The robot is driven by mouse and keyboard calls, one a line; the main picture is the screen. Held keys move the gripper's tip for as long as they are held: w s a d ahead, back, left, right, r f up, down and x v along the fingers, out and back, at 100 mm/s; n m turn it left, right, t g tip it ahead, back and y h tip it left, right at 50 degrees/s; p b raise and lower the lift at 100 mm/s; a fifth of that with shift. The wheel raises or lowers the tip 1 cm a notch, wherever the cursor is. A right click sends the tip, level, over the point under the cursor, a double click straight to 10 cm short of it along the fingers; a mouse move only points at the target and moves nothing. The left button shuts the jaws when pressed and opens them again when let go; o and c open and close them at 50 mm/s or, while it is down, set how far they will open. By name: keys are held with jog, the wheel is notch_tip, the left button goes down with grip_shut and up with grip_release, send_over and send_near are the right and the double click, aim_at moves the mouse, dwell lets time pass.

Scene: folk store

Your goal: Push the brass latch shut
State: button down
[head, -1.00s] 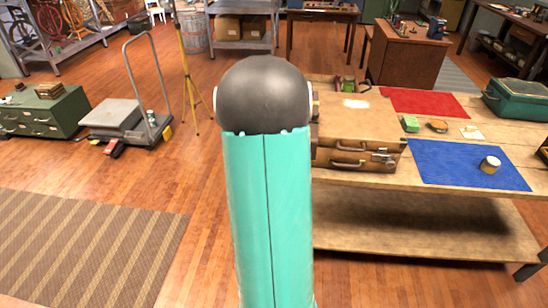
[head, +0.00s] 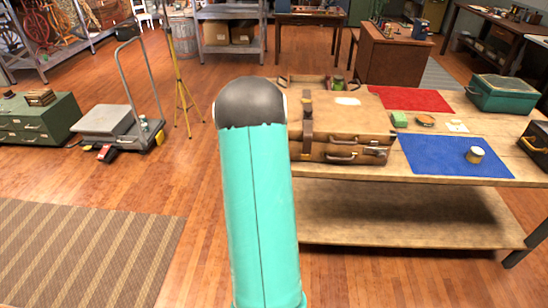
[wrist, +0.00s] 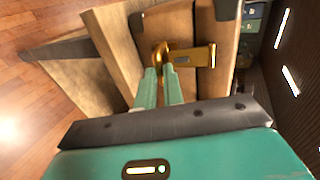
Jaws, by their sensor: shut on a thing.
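A brown suitcase (head: 345,118) lies flat on the wooden worktable, with a handle on its front side. In the wrist view, a brass latch (wrist: 196,56) sits on the suitcase's side (wrist: 178,22), its plate to the right and a knob-like part at its left end. My gripper (wrist: 160,71) has its two teal fingers close together, the tips at the latch's left end and shut on the latch. The fingertips partly cover that end, so how far the latch is closed is hard to tell. In the head view my arm hides the gripper and this latch.
A platform cart (head: 108,120) stands to the left. The floor beside my arm is clear.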

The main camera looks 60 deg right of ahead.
jog(key=shift+w+d+f+t+h, duration=0.25)
jog(key=shift+f+h, duration=0.15)
jog(key=shift+h, duration=0.2)
jog(key=shift+w+d+f+t+h, duration=0.1)
jog(key=shift+d+f+t+h, duration=0.2)
jog(key=shift+h, duration=0.3)
jog(key=c, duration=1.5)
grip_release()
jog(key=shift+f, duration=0.1)
jog(key=v, duration=1.4)
jog(key=shift+d, duration=0.1)
